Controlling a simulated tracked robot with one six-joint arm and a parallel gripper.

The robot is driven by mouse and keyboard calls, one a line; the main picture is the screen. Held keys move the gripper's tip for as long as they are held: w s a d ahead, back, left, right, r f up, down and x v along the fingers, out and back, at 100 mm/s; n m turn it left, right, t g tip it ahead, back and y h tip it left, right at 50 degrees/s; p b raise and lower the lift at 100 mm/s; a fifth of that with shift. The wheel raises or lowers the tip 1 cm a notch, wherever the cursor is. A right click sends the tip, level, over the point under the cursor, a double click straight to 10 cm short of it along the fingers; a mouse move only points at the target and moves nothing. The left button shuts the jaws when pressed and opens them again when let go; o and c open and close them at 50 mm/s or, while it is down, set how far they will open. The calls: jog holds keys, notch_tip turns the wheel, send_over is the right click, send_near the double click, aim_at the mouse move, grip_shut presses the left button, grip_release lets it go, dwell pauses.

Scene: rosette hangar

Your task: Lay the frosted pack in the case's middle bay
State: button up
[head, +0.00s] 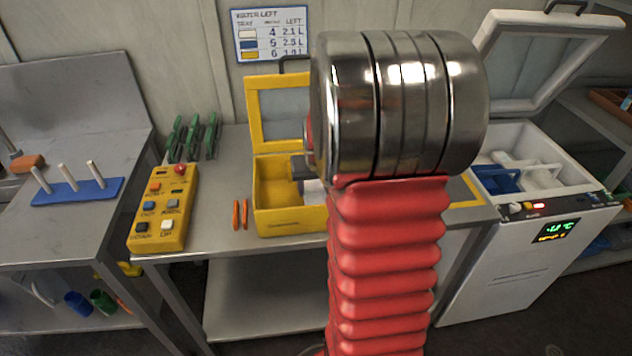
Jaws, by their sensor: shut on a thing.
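The open yellow case (290,222) stands on the middle bench with its lid (257,110) raised at the back. Its left part shows as an empty yellow bay. My chrome arm link and red bellows cover its right part, so I cannot make out the middle bay. A dark grey part of my gripper (299,169) shows low at the case, just left of my arm. A pale piece, seemingly the frosted pack (313,187), shows under it inside the case outline. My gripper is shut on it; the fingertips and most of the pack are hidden.
A yellow button box (163,208), two orange sticks (240,214) and green upright racks (193,137) stand left of the case. An open white cooler (530,250) at right holds a blue pack (497,180) and pale ones. A blue peg board (77,191) lies on the left bench.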

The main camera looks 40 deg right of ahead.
jog(key=shift+f, duration=0.55)
jog(key=o, duration=1.4)
jog(key=v, duration=1.3)
jog(key=shift+s+a+r, duration=0.2)
jog(key=shift+r, duration=0.1)
